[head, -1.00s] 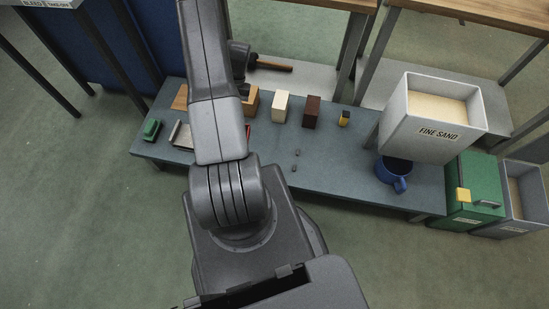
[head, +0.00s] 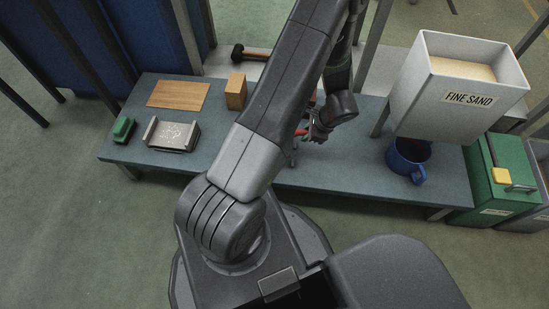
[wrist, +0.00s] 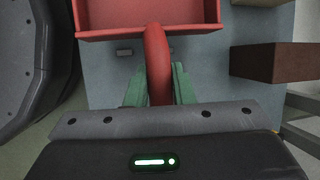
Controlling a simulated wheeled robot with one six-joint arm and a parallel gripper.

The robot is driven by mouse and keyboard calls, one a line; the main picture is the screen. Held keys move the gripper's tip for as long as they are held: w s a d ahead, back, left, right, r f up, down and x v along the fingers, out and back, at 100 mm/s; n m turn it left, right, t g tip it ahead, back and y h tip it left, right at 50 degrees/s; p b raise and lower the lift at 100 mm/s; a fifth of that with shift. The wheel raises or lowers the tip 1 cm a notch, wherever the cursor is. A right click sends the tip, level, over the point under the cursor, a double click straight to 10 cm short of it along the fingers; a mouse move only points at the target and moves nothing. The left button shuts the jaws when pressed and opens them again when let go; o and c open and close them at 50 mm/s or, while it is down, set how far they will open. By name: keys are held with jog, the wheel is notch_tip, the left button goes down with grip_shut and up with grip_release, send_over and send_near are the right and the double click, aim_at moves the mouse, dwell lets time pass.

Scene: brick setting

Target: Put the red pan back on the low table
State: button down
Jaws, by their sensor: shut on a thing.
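The red pan (wrist: 150,18) fills the top middle of the wrist view, its curved handle pointing down toward my gripper (wrist: 160,85). My gripper's green fingers are shut on the handle, one on each side. The blue-grey low table (head: 340,176) lies beneath the pan. In the head view my gripper (head: 316,131) is over the middle of the table, and only a bit of red (head: 301,132) shows beside it; my arm hides the rest. I cannot tell whether the pan touches the table. A small grey stud (wrist: 124,52) shows on the tabletop near the pan.
A dark brown block (wrist: 272,62) stands right of the pan. A blue mug (head: 407,160) stands under the fine sand bin (head: 455,90).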

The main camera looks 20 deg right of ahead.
jog(key=f, duration=0.2)
jog(key=f+b, duration=0.1)
jog(key=f, duration=0.2)
jog(key=shift+s+d+f+b, duration=0.2)
jog(key=shift+s+f+b, duration=0.05)
jog(key=shift+f+b, duration=0.8)
jog(key=shift+f, duration=1.7)
jog(key=c, duration=1.3)
grip_release()
jog(key=shift+o, duration=0.2)
jog(key=p+v, duration=0.3)
jog(key=v, duration=0.9)
jog(key=shift+p, duration=0.35)
